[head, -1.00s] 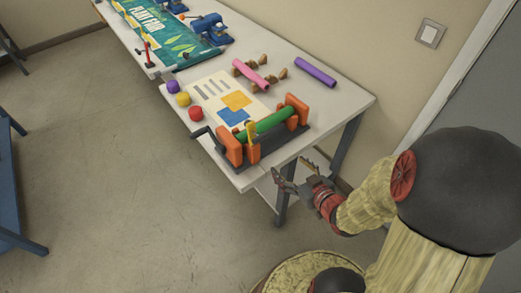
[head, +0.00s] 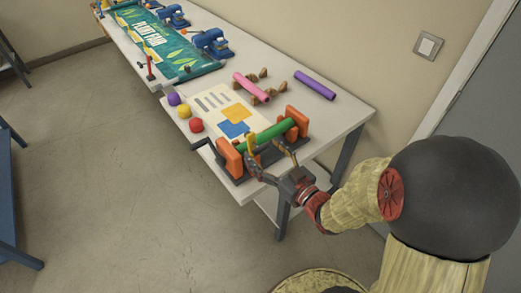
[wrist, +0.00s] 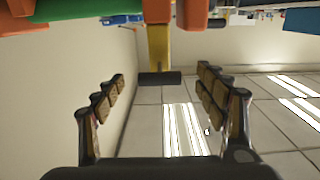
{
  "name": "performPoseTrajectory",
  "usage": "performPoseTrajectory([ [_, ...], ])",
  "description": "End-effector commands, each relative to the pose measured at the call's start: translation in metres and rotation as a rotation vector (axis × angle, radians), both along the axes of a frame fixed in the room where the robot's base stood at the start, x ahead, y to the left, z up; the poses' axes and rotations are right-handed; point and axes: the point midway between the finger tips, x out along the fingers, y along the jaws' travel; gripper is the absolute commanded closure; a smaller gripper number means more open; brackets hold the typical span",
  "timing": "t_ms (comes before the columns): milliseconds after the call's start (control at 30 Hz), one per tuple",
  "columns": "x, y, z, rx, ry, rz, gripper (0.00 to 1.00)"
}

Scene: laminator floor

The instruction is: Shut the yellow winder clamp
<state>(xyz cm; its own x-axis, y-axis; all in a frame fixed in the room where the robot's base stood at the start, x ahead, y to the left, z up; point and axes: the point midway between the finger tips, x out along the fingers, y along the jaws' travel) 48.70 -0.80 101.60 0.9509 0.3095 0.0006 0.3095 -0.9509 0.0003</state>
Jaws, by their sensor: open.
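The yellow winder clamp (head: 251,143) stands up at the front of the winder, beside the green roll (head: 268,134) held between two orange end blocks (head: 229,157). In the wrist view the clamp (wrist: 159,48) hangs in from the top, ending in a dark crossbar (wrist: 159,78). My gripper (head: 267,156) is at the front of the winder, its fingers spread around the clamp's region. In the wrist view my gripper (wrist: 161,88) is open, with the crossbar between the fingertips, apart from both. The clamp's base is hidden.
The winder stands at the near end of a long white table (head: 340,106). A printed sheet (head: 228,108), red, yellow and purple balls, a pink roll (head: 251,87) and a purple roll (head: 315,85) lie behind it.

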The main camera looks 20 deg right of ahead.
Motion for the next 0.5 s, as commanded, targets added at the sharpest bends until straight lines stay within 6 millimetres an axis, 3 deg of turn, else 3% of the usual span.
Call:
performPoseTrajectory([
  [200, 0.016, 0.006, 0.000, 0.000, 0.000, 0.001, 0.28],
  [500, 0.019, 0.006, 0.000, 0.000, 0.000, -0.001, 0.28],
])
